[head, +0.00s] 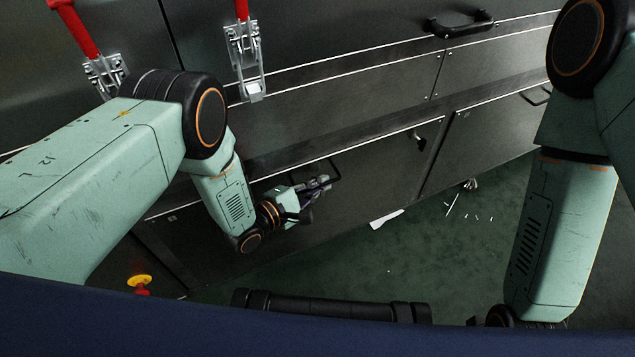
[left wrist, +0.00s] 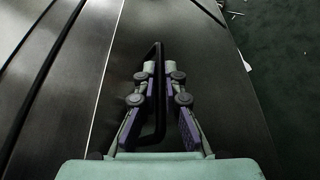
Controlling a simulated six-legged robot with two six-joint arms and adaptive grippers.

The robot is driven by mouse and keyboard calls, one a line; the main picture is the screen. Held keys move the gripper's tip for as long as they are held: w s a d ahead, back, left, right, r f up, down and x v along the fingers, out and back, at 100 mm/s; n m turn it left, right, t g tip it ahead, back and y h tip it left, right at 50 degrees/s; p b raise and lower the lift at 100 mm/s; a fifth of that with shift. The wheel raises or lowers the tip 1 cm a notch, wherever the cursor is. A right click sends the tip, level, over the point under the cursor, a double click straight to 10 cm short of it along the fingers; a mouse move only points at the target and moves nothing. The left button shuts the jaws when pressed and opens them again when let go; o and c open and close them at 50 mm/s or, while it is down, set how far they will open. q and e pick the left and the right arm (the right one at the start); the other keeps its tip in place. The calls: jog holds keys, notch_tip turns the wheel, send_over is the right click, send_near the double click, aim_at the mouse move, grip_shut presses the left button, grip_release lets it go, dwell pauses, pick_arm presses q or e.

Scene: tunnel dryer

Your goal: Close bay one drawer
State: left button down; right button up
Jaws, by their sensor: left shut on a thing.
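The bay one drawer appears to be the dark lower front panel (head: 375,170) at the middle of the head view, with a pale line along its top edge. I cannot tell how far it stands out. Its black bar handle (head: 335,168) is partly covered by my left gripper (head: 318,188). In the left wrist view, the drawer front (left wrist: 210,75) fills the middle and the handle (left wrist: 158,55) runs between the fingers of my left gripper (left wrist: 163,68), which is shut on it. My right arm hangs at the right of the head view; its gripper is hidden at the bottom edge.
A second lower panel (head: 480,145) with a handle is to the right. Red-handled latches (head: 245,60) and a black handle (head: 460,23) are above. A yellow and red button (head: 140,282) is at lower left. White scraps (head: 386,219) lie on the otherwise open green floor (head: 420,260).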

pick_arm(q)
jog(key=shift+w+a+r, duration=0.15)
jog(key=shift+w+a, duration=0.05)
jog(key=shift+w, duration=0.05)
jog(key=c, duration=1.7)
grip_release()
jog(key=shift+c, duration=0.2)
jog(key=v, duration=0.7)
jog(key=shift+s, duration=0.25)
